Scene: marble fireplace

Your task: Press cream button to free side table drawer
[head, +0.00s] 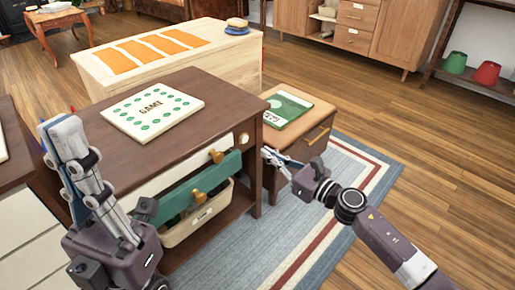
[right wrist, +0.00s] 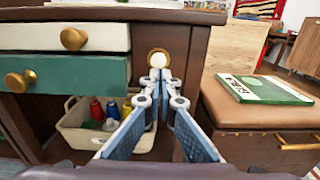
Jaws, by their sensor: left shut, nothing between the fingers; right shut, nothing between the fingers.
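The dark brown side table (head: 185,92) has a white drawer and a green drawer (head: 222,176) with brass knobs on its front. The round cream button (head: 243,139) with a brass-coloured ring is set in the front, right of the drawers. It also shows in the right wrist view (right wrist: 158,60), just beyond my fingertips. My right gripper (head: 265,153) is shut and empty, pointing at the table front near the button; I cannot tell whether it touches. My left gripper (head: 57,125) is shut and empty, pointing up at the table's left side.
A white game board (head: 152,109) lies on the table top. A cream bin (head: 200,214) with coloured spools stands on the lower shelf. A brown stool-like cabinet (head: 291,128) bearing a green book (head: 288,107) stands close on the right. The striped rug (head: 305,237) in front is clear.

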